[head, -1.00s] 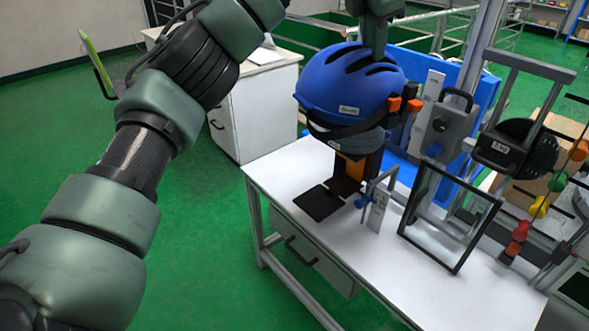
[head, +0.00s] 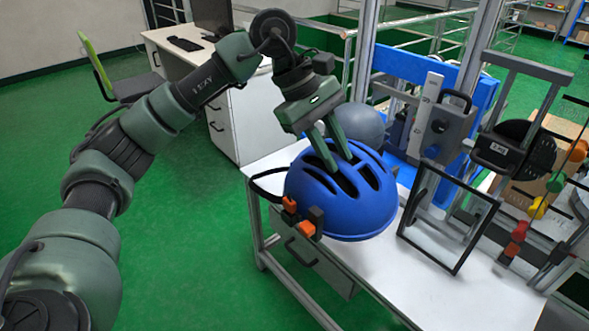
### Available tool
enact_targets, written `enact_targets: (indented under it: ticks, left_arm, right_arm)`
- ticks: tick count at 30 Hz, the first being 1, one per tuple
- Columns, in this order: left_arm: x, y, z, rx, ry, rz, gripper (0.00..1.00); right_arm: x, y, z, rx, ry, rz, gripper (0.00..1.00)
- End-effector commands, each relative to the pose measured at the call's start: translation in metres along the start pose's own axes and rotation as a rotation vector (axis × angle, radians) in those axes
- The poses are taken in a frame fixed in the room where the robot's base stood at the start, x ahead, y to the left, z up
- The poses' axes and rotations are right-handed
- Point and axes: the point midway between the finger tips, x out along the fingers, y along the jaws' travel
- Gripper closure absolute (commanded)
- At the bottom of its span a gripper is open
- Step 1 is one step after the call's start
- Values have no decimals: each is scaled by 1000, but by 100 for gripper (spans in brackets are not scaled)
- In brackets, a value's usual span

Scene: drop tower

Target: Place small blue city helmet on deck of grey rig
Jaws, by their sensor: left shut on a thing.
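The blue helmet (head: 345,212) hangs from my left gripper (head: 332,158), whose fingers are shut on its vented top. The helmet is tilted, with orange and black clips and a dark strap at its left side. It appears in front of the white table's middle; its gap above the tabletop cannot be judged. A grey rounded headform (head: 360,124) shows bare behind the gripper. The grey rig parts (head: 445,125) stand right of it against a blue panel. The helmet hides the headform's stand and the nearby tabletop, so I cannot make out the deck. My right gripper is not in view.
A black-framed clear panel (head: 408,222) stands upright on the white table (head: 470,290), close right of the helmet. Coloured knobs (head: 537,208) and a grey frame stand farther right. The table's front right part is clear. A white desk (head: 160,42) stands behind at left.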

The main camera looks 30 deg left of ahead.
Motion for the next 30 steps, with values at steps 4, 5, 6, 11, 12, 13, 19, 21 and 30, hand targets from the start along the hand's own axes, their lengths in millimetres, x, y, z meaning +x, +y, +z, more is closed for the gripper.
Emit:
enact_targets:
  ticks: [4, 5, 6, 11, 12, 13, 19, 21, 30]
  left_arm:
    - [29, -43, 4, 269, -105, -115, 100]
    - [34, -49, 5, 316, -120, -135, 100]
    - [39, -58, 7, 375, -143, -158, 100]
    - [59, -87, 10, 571, -213, -239, 100]
    - [63, -93, 10, 613, -228, -255, 100]
    - [66, -97, 11, 642, -238, -267, 100]
    - [81, -121, 14, 801, -297, -332, 100]
    - [85, -127, 14, 841, -310, -348, 100]
    - [89, -133, 15, 897, -324, -370, 100]
  right_arm:
    - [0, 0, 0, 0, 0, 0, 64]
    - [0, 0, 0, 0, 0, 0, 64]
    - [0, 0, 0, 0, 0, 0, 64]
    - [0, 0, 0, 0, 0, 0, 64]
    - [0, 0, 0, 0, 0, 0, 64]
    - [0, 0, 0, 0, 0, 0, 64]
    - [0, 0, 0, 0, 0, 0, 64]
    - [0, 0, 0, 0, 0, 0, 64]
    - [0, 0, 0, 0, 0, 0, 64]
